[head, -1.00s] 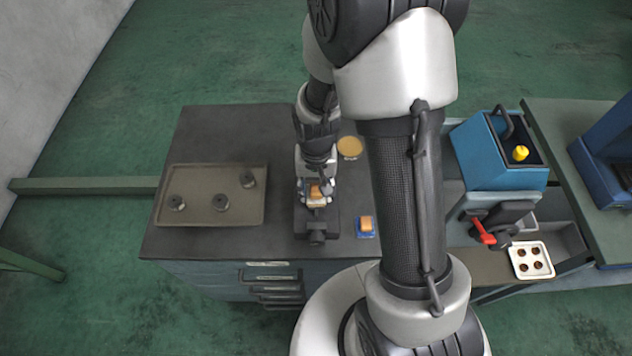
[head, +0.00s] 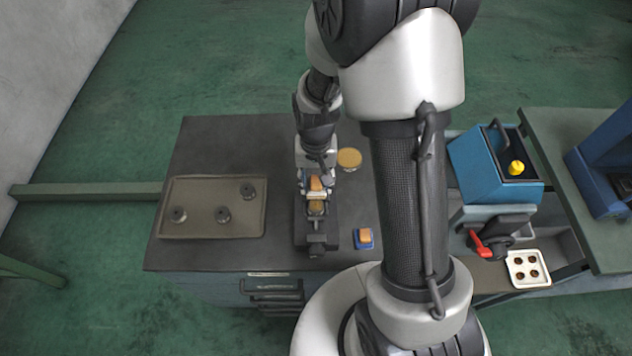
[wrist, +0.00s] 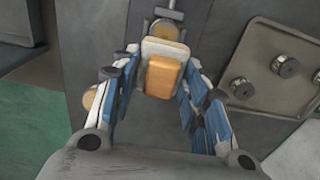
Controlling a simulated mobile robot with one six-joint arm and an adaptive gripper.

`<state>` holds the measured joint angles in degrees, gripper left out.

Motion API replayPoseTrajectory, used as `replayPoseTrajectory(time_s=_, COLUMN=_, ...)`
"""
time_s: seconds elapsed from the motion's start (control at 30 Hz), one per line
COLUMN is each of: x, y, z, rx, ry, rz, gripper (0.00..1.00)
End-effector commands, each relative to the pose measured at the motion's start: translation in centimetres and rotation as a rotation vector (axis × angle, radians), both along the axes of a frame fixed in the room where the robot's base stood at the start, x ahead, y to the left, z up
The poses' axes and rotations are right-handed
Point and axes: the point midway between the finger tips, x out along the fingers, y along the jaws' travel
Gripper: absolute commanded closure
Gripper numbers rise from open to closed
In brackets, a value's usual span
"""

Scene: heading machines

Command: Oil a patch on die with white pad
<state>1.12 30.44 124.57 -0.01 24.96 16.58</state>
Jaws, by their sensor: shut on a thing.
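My gripper (head: 315,181) is shut on the white pad (wrist: 165,50), which has an orange-tan block handle (wrist: 163,77). In the head view the pad's orange handle (head: 316,184) shows between the fingers. The brass-coloured round die (head: 316,207) sits in a dark vise (head: 317,228), just in front of my gripper. In the wrist view the die (wrist: 165,28) shows beyond the pad, partly hidden by it. The pad looks apart from the die's exposed face, but its exact height is unclear. I cannot tell whether the die is oiled.
A blue pad with an orange handle (head: 364,239) lies right of the vise. A round yellowish dish (head: 349,158) stands behind it. A tray (head: 200,233) at left holds three dark round pieces. A blue machine (head: 480,165) with a red lever and a white tray (head: 515,281) are at right.

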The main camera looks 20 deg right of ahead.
Motion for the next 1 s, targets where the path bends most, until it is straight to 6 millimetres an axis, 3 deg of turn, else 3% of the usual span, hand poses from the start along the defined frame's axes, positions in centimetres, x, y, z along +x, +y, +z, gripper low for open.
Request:
replayPoseTrajectory(time_s=0.4, x=0.6, y=-0.2, z=3.5, rx=0.000, ry=0.000, rz=0.002, gripper=0.78)
replayPoseTrajectory(time_s=1.0, x=0.7, y=-0.3, z=3.4, rx=0.000, ry=0.000, rz=0.002, gripper=0.78)
